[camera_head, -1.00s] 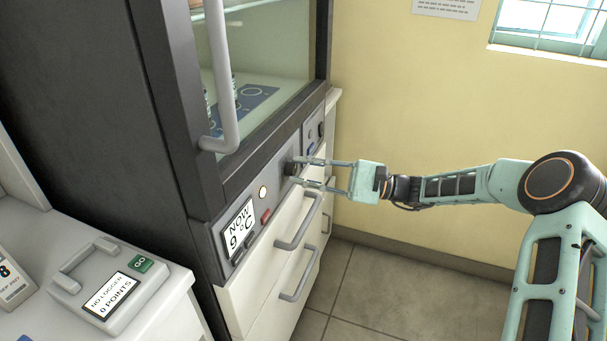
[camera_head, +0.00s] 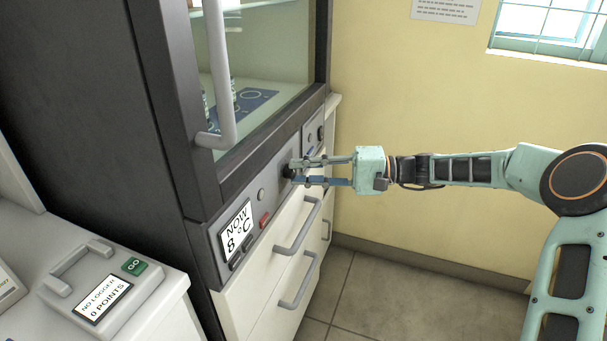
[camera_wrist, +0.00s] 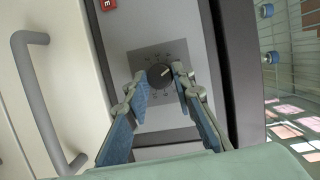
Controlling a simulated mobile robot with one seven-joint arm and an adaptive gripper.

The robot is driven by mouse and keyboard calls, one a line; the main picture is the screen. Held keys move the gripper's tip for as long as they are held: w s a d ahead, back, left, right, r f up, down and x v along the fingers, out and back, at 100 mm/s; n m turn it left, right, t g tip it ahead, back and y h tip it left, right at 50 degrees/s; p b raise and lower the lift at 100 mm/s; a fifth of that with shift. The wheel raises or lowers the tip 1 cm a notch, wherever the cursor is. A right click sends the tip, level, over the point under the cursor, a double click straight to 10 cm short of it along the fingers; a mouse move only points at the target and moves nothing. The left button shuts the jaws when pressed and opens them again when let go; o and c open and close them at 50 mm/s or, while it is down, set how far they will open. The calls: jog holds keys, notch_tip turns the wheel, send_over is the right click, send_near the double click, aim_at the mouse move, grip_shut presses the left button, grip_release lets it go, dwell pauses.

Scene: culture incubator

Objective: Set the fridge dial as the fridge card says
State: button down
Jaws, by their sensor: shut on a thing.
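The fridge (camera_head: 213,193) stands at the left with a control strip under its glass door. Its display (camera_head: 236,229) reads NOW 8 °C. In the wrist view my gripper (camera_wrist: 160,82) straddles the dial. I cannot identify a fridge card.
Drawers with grey bar handles (camera_head: 298,226) lie below the strip. The door handle (camera_head: 222,90) juts out above. A logger box (camera_head: 105,290) reading NO LOGGER, 0 POINTS stands on the left counter. A wall notice (camera_head: 446,10) is unreadable. Floor at the right is free.

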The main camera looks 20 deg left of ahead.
dwell(0.3)
jog(key=c, duration=1.6)
grip_release()
jog(key=v, duration=1.2)
